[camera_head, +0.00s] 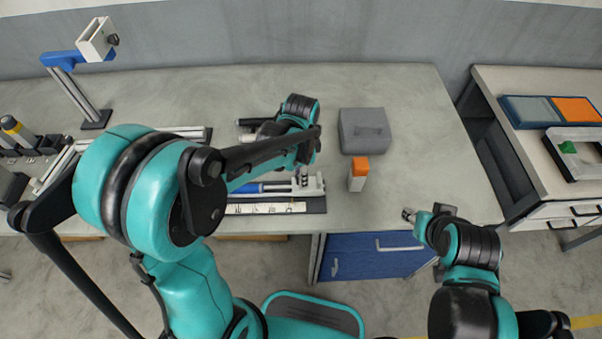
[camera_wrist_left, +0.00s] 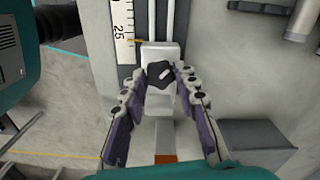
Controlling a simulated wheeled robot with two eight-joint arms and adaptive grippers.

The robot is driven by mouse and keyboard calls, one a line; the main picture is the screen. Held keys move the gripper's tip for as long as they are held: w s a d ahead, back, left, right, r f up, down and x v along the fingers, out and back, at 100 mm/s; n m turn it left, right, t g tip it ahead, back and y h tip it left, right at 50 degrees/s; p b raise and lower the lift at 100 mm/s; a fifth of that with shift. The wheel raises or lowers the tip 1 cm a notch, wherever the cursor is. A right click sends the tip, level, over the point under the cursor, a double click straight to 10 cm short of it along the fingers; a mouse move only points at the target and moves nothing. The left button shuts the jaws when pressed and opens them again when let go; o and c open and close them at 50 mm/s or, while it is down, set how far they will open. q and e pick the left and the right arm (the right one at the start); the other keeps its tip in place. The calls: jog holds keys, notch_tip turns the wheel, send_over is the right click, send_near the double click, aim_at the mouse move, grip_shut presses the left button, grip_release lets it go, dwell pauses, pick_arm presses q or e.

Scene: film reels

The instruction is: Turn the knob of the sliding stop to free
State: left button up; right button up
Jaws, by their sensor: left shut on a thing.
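The sliding stop (camera_head: 316,184) is a pale block at the right end of the rail, beside a white scale (camera_head: 265,208). In the left wrist view the stop (camera_wrist_left: 160,52) sits near the 25 mark. Its black knob (camera_wrist_left: 160,75) carries a short white mark that lies slanted. My left gripper (camera_wrist_left: 161,80) is shut on the knob, one fingertip on each side. In the head view the left gripper (camera_head: 302,179) is over the stop, and my arm hides part of the rail. My right gripper (camera_head: 408,214) is off the table's front edge, apart from the stop; its jaws are too small to read.
Dark tools lie behind my left gripper. A camera stand (camera_head: 92,110) is at the back left. The table's right part is clear.

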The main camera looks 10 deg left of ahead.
pick_arm(q)
jog(key=n, duration=1.3)
jog(key=shift+n, duration=0.4)
jog(key=n, duration=1.2)
jog(key=shift+n+p, duration=0.3)
jog(key=o, duration=1.2)
jog(key=shift+c, duration=0.2)
